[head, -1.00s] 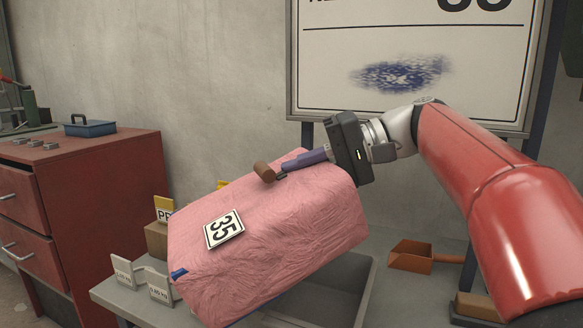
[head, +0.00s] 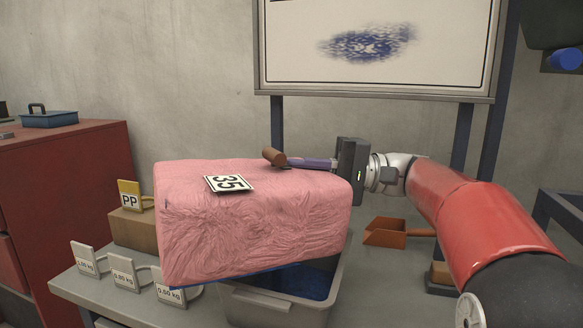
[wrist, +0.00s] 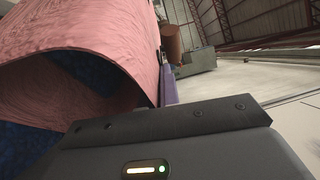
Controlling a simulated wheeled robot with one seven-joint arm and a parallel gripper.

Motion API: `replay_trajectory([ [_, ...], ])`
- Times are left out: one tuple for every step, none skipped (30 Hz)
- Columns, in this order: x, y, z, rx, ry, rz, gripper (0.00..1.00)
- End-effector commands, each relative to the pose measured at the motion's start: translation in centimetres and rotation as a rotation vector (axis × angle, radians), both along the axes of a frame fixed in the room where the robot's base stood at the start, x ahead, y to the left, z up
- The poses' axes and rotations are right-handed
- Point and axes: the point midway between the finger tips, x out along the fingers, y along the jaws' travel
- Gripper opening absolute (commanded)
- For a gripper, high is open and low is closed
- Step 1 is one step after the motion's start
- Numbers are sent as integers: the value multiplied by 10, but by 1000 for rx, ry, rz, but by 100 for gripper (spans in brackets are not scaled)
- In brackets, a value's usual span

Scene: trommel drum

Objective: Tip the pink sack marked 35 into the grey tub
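The pink sack (head: 255,225), its 35 label (head: 228,184) on top, lies on its side in the air above the grey tub (head: 270,306). Blue material (head: 303,281) lies in the tub, and a blue strip shows under the sack's lower edge. In the wrist view the sack (wrist: 80,40) has an open mouth with dark blue material (wrist: 85,70) inside. My gripper (head: 290,160) is at the sack's top right, its purple fingers closed at a brown grip (head: 274,157); the exact contact is partly hidden. The grip also shows in the wrist view (wrist: 173,42).
Marked weight plates (head: 122,273) and a brown block (head: 133,230) with a PP sign stand left on the grey table (head: 100,298). An orange scoop (head: 390,232) lies right of the tub. A red cabinet (head: 70,185) is left and a board (head: 375,50) behind.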

Motion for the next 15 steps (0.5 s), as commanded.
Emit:
replay_trajectory([
  [2, -4, -3, 30, 13, 0, 0],
  [3, -6, -1, 50, 24, 0, 0],
  [4, -9, -1, 76, 35, -1, 0],
  [5, -11, -1, 91, 43, -1, 0],
  [6, -13, -1, 108, 50, -2, 0],
  [7, -14, -1, 125, 58, -1, 0],
  [7, -16, -1, 137, 64, 0, 0],
  [8, -17, -1, 147, 68, 1, 0],
  [8, -18, -1, 158, 74, 1, 0],
  [8, -18, -1, 166, 76, 1, 0],
  [9, -19, -1, 172, 79, 1, 0],
  [9, -20, -1, 178, 82, 1, 0],
  [9, -20, -1, 181, 84, 1, 0],
  [9, -20, -1, 183, 85, 1, 0],
  [9, -20, -2, 185, 85, 1, 0],
])
